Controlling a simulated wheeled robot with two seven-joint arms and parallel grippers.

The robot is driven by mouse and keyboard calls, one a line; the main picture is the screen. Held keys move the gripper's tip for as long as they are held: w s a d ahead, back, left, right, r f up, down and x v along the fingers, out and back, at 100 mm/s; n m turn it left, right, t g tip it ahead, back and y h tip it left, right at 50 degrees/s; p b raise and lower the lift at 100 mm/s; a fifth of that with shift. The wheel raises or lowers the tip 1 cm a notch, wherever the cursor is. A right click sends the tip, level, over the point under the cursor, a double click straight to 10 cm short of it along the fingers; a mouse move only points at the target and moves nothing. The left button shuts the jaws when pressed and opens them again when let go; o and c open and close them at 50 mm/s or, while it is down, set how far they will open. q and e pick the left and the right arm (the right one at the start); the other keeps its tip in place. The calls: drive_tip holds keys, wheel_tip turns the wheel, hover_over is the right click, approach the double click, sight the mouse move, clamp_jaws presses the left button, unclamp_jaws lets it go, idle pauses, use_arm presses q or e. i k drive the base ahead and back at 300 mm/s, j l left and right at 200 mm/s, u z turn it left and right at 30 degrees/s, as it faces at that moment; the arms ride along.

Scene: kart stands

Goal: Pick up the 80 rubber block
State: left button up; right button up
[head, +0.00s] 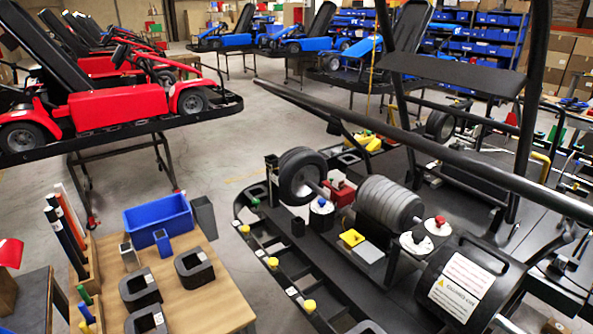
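On the wooden table (222,306) at lower left stand several black blocks with open centres, which may be the rubber blocks. One (195,270) is toward the table's right side, another (140,292) is left of it, and a third (147,321) is near the bottom edge of the picture. Small pale labels show on them, but I cannot read any number, so I cannot tell which is 80. Neither of my grippers shows in the head view.
A blue bin (158,222), a small blue holder (162,243), a grey holder (129,256) and upright tubes (66,232) share the table. A black kart chassis (340,275) with wheel and drum parts fills the right. A red kart (110,106) stands behind. Floor shows between them.

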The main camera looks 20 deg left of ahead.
sight(194, 269)
drive_tip(key=u, duration=1.3)
